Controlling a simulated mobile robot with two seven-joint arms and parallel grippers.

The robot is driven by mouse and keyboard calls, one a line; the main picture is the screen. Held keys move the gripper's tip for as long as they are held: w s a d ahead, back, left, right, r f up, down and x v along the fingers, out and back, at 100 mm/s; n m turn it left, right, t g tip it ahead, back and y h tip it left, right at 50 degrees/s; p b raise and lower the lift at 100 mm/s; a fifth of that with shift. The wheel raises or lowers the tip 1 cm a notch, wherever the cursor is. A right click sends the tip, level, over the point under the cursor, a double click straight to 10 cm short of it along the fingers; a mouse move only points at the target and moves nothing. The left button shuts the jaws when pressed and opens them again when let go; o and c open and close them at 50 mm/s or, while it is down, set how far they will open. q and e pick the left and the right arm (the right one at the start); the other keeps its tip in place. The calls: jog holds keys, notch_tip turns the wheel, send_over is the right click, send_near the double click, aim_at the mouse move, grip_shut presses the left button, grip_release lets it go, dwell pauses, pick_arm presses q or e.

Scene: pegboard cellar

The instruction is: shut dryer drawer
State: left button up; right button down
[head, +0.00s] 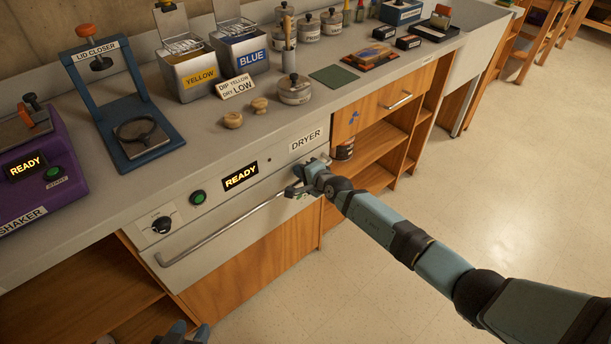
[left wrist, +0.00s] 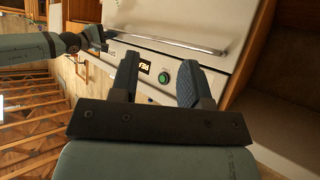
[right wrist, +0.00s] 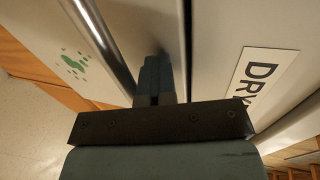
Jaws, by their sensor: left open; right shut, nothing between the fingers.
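The dryer drawer (head: 240,218) is a pale front with a long metal handle bar (head: 215,240), under a panel with a READY display (head: 241,176) and a DRYER label (head: 306,140). It looks flush or nearly flush with the cabinet; a small gap cannot be ruled out. My right gripper (head: 300,189) is shut and empty at the right end of the handle. In the right wrist view its fingers (right wrist: 155,75) are against or just before the pale front, beside the bar (right wrist: 100,40). My left gripper (head: 182,333) is open and empty, low before the cabinet; its fingers show in the left wrist view (left wrist: 158,85).
The counter above holds a purple shaker (head: 50,180), a blue lid closer (head: 120,105), YELLOW (head: 195,75) and BLUE (head: 240,52) bins, and several tins. Open wooden shelves (head: 380,150) stand right of the dryer. The floor (head: 480,180) in front is clear.

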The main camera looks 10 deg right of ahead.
jog(key=shift+w+r, duration=0.2)
jog(key=shift+r, duration=0.15)
